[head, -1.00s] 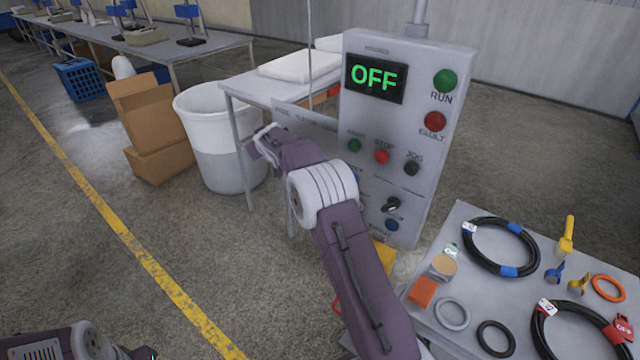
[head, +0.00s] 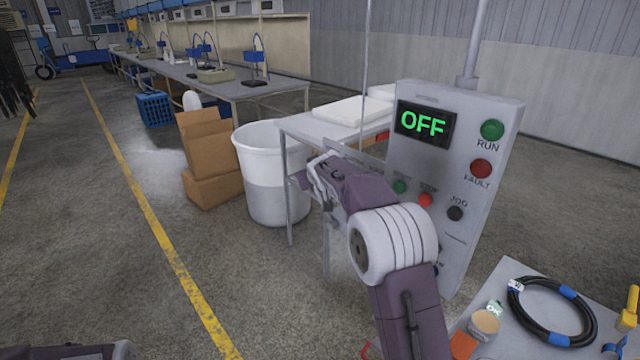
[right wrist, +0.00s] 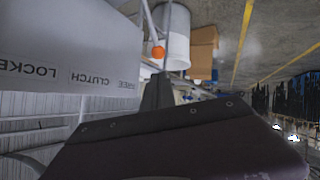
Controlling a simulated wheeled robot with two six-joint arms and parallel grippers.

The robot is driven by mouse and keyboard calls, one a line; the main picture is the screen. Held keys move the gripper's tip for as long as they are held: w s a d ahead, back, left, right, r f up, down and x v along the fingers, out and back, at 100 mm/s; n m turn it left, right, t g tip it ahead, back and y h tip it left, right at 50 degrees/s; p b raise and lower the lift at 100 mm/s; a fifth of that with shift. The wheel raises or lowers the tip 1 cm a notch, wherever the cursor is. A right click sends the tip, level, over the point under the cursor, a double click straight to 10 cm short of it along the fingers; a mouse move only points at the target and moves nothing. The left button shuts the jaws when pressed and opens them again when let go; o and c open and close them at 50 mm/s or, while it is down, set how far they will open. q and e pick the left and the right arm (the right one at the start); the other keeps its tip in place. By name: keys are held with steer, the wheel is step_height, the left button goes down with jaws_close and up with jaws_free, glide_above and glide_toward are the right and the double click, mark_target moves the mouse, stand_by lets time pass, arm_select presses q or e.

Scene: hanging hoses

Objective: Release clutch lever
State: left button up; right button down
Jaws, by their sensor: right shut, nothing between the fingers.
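A grey control cabinet (head: 455,170) stands right of centre in the head view, its display reading OFF. A grey plate (right wrist: 70,55) in the right wrist view appears upside down and reads LOCKED, CLUTCH and FREE. A small orange ball knob (right wrist: 158,52) shows just past the FREE end; I take it for the clutch lever's knob. The lever's shaft is not clear. My right gripper (head: 318,166) is shut and empty at the cabinet's left side. Its dark fingers (right wrist: 167,75) show beside the knob; I cannot tell if they touch. My left gripper is out of view.
A white bin (head: 272,185) and cardboard boxes (head: 211,160) stand left of my right gripper. A white-topped table (head: 305,128) is behind it. A side table with a coiled black hose (head: 552,325) is at lower right. The floor at left is open.

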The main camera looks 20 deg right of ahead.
steer(key=shift+s+a+r, duration=0.55)
steer(key=shift+s+r, duration=1)
steer(key=shift+r, duration=0.25)
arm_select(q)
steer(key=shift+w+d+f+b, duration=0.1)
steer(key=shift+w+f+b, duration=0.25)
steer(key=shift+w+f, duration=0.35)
arm_select(e)
steer(key=s+a+f+g, duration=0.1)
steer(key=s+f+g, duration=0.2)
steer(key=s+f, duration=0.6)
steer(key=s+a+f+m+g+y, duration=0.1)
steer(key=s+f+g, duration=0.3)
steer(key=s+f, duration=0.5)
steer(key=s+a+f+m+g+y, duration=0.1)
steer(key=s+a+f+g, duration=0.2)
steer(key=s+f, duration=0.6)
steer(key=s, duration=0.9)
steer(key=shift+s, duration=0.15)
